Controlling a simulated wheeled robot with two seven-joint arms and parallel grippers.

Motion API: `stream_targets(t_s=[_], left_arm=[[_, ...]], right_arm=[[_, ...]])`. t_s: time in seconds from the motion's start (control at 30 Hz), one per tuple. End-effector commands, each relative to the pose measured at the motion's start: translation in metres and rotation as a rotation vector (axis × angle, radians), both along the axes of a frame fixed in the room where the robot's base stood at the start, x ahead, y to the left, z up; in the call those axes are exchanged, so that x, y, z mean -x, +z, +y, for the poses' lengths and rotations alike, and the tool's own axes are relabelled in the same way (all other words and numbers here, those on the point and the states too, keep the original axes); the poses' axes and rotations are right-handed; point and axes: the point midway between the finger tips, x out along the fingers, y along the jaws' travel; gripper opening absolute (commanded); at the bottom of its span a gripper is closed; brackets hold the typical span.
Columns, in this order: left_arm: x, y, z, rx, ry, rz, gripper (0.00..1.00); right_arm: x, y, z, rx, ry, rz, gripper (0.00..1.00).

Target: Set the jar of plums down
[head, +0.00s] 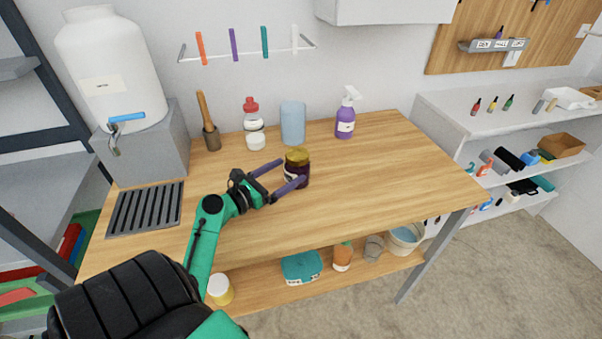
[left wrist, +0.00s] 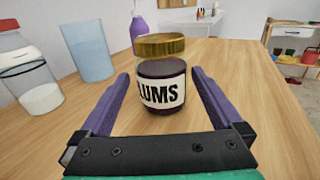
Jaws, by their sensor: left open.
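The jar of plums (head: 297,170) stands upright on the wooden table (head: 400,170). It has a gold lid and dark contents. In the left wrist view the jar (left wrist: 162,90) shows a white label reading "LUMS". My left gripper (head: 284,175) is open, with one purple finger on each side of the jar. In the left wrist view the fingers of my left gripper (left wrist: 160,92) stand apart from the jar, with gaps on both sides. My right gripper is not in view.
Behind the jar stand a blue cup (head: 292,124), a red-capped bottle (head: 251,115) and a purple spray bottle (head: 346,115). The table's right side is clear.

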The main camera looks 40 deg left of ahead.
Motion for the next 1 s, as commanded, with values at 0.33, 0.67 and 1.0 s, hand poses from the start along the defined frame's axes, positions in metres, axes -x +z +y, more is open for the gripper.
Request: stream_targets(t_s=[0.33, 0.67, 1.0], left_arm=[[-0.039, -0.017, -0.006, -0.001, -0.001, -0.004, 1.0], [-0.076, -0.019, -0.01, -0.005, 0.001, -0.002, 1.0], [-0.075, -0.019, -0.01, -0.005, 0.001, -0.002, 0.04]], right_arm=[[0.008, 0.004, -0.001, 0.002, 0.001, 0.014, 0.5], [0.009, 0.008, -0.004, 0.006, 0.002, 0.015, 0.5], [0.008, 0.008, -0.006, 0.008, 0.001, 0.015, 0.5]])
